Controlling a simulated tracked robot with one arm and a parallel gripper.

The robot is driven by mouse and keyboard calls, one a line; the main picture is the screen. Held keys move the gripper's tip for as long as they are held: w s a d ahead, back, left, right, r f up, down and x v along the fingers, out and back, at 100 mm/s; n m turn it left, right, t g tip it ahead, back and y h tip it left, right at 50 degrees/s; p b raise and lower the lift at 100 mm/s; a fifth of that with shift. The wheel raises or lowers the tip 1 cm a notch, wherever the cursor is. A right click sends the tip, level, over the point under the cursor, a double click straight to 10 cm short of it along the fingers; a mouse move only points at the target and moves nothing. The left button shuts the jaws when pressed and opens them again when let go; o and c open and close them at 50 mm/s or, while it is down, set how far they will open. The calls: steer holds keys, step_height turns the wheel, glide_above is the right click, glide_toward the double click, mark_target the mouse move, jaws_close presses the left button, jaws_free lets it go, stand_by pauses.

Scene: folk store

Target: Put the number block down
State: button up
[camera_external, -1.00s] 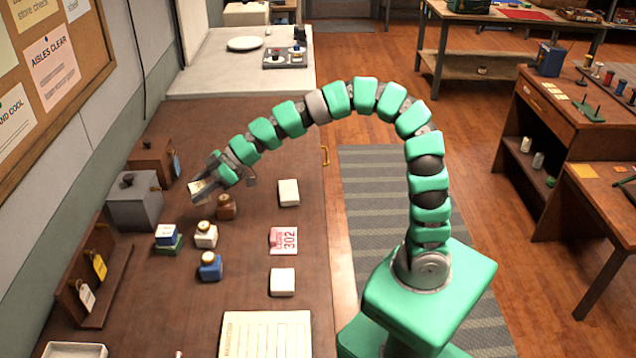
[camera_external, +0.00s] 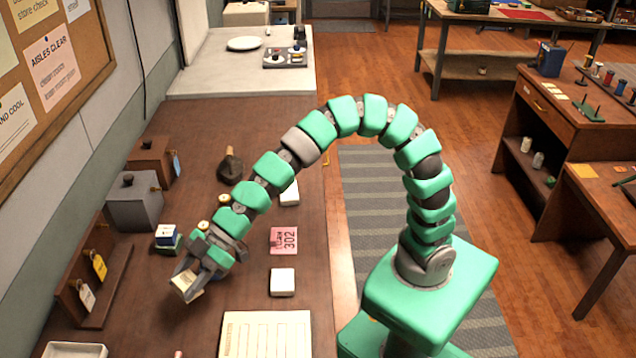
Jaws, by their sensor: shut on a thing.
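My gripper (camera_external: 187,280) is shut on the number block (camera_external: 187,288), a small pale cream block, over the left part of the brown table (camera_external: 140,318). The block is tilted between the fingertips and looks held above the table; its height is hard to judge. No number can be read on it from here.
A pink 302 card (camera_external: 283,241), a white block (camera_external: 282,282) and a form sheet (camera_external: 265,335) lie right.

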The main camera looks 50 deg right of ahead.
step_height(320, 180, down, 3)
steer(key=shift+r, duration=0.1)
steer(key=shift+w+a+f, duration=0.15)
steer(key=shift+a+f, duration=0.05)
steer(key=shift+a, duration=0.05)
steer(key=b, duration=0.1)
glide_above(131, 330)
steer(key=shift+d+f, duration=0.45)
steer(key=shift+f, duration=0.25)
steer(key=shift+a, duration=0.5)
steer(key=shift+f+b, duration=0.55)
steer(key=shift+f, duration=1.15)
steer(key=shift+f, duration=0.15)
steer(key=o, duration=1)
steer(key=shift+c, duration=0.2)
steer(key=shift+r, duration=0.25)
